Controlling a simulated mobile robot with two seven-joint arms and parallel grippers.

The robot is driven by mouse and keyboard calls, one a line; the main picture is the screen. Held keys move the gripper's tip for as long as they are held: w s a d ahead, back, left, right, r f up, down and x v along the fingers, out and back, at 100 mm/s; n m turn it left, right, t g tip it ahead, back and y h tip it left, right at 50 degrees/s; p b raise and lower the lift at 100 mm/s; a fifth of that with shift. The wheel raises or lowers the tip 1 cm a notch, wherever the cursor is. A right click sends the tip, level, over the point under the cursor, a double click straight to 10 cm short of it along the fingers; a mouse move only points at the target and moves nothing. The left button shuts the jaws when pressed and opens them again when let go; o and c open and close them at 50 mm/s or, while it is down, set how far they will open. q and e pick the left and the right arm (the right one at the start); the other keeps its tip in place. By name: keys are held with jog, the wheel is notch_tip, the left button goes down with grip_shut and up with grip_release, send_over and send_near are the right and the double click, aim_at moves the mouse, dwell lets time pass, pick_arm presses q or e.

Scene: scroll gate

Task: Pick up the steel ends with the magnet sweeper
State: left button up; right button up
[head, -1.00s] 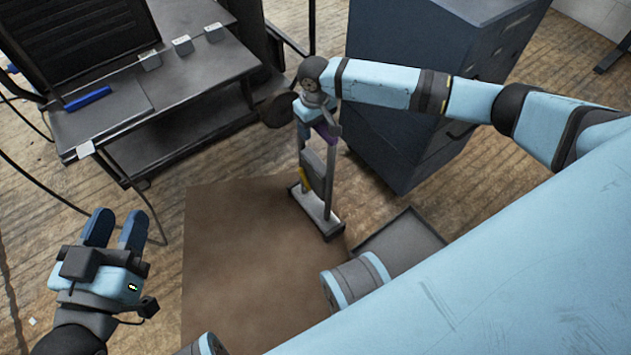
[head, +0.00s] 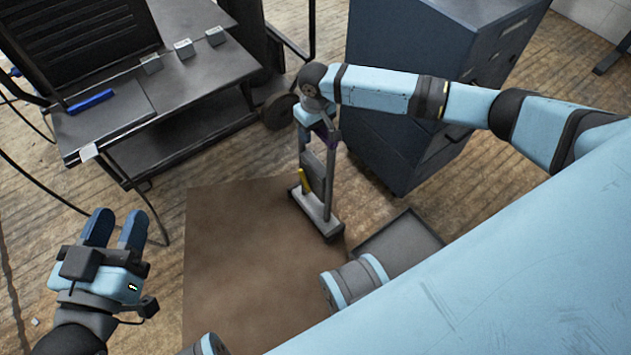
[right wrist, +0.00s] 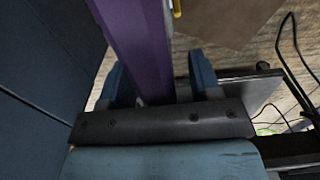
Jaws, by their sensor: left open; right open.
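The magnet sweeper (head: 318,195) stands upright on the edge of the brown mat, with a grey flat head, two grey uprights, a yellow lever and a purple top grip. My right gripper (head: 318,125) is at the top of the sweeper. In the right wrist view, the purple grip (right wrist: 140,45) runs between the open fingers of my right gripper (right wrist: 160,85), with a gap on its right side. My left gripper (head: 116,230) is open and empty at the lower left, above the wooden floor. I cannot make out any steel ends on the mat.
The brown mat (head: 240,270) is mostly bare. A dark shallow tray (head: 405,245) lies to its right. A dark blue cabinet (head: 400,140) stands behind the sweeper. A dark bench (head: 190,75) at upper left bears small grey blocks and a blue bar (head: 90,101). Black cables cross the left floor.

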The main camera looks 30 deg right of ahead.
grip_shut()
